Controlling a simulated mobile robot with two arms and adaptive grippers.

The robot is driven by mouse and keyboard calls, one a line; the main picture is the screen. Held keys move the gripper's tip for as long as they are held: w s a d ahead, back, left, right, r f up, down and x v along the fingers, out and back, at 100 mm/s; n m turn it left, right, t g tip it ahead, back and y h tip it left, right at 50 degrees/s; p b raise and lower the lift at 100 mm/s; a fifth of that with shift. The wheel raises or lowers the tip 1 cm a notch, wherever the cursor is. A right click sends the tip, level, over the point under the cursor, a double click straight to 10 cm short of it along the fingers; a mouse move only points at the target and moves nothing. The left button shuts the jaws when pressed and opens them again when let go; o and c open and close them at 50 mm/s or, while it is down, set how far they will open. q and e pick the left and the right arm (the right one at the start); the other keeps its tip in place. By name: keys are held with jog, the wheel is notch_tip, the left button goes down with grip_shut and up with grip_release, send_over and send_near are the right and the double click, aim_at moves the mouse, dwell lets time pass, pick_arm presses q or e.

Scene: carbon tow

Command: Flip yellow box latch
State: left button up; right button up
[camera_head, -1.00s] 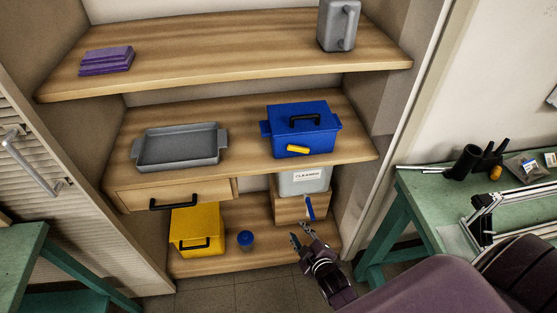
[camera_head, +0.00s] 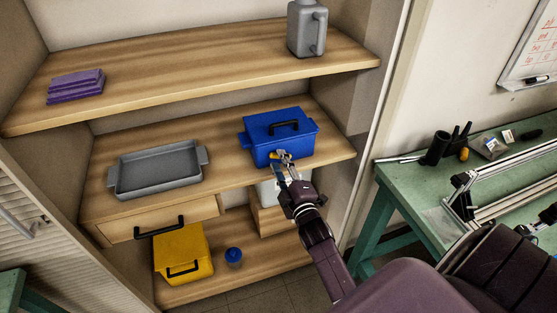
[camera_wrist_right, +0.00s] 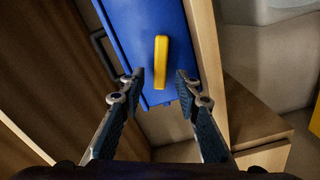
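A blue box (camera_head: 265,142) with a black top handle sits on the middle shelf. Its yellow latch (camera_wrist_right: 161,62) is on the front face and shows clearly in the right wrist view; in the head view my right gripper partly covers it. My right gripper (camera_head: 284,162) is in front of the box. In the right wrist view its two fingers (camera_wrist_right: 157,85) are apart, one on each side of the latch's lower end, with nothing held between them. A yellow box (camera_head: 184,250) with a black handle stands on the bottom shelf. My left gripper is not in view.
A grey tray (camera_head: 158,170) lies left of the blue box, above a drawer (camera_head: 150,220) with a black handle. A blue-lidded jar (camera_head: 233,257) stands on the bottom shelf. A green table (camera_head: 405,185) is at right.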

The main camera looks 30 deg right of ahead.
jog(key=shift+w+d, duration=0.2)
jog(key=shift+w, duration=0.4)
grip_shut()
